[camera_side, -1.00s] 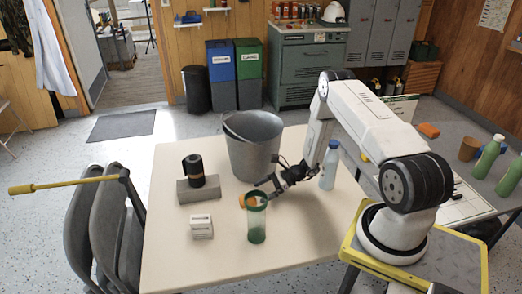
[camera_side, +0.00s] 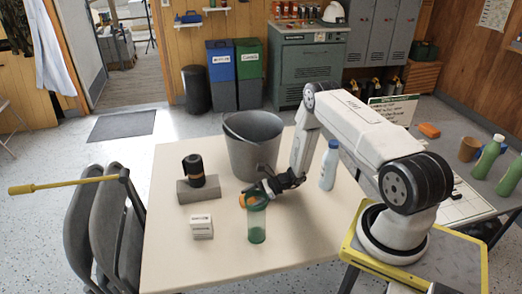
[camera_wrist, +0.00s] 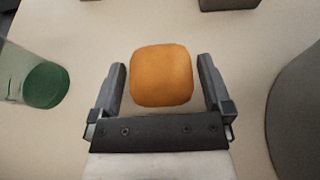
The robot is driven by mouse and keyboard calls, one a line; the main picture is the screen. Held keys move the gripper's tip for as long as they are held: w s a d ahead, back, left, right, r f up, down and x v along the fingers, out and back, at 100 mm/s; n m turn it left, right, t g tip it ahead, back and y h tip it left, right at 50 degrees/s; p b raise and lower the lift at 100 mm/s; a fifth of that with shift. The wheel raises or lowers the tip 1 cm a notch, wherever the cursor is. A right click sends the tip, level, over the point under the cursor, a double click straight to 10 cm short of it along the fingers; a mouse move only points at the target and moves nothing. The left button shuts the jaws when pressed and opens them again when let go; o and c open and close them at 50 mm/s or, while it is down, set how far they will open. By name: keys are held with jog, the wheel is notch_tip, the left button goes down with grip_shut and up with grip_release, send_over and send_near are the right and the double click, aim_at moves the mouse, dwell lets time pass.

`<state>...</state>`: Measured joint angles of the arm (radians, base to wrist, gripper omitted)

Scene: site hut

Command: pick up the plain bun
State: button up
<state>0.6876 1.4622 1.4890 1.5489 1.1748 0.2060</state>
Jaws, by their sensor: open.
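The plain bun (camera_wrist: 161,76) is a rounded, orange-brown block on the pale table. In the wrist view it lies between the two fingers of my gripper (camera_wrist: 162,85), with a gap on each side and its far part reaching past the fingertips. My gripper is open. In the side view my gripper (camera_side: 262,192) is low over the table, and only a small orange part of the bun (camera_side: 242,201) shows at its left, partly hidden by the green cup.
The green see-through cup (camera_side: 257,225) stands close in front of my gripper. A grey bucket (camera_side: 252,150) is behind it, and a white bottle (camera_side: 329,168) is to its right. A grey block with a black cylinder (camera_side: 194,172) and a white box (camera_side: 202,227) stand to the left.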

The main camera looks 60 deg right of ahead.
jog(key=c, duration=1)
jog(key=shift+c, duration=0.2)
jog(key=shift+r, duration=0.1)
jog(key=shift+r, duration=4.9)
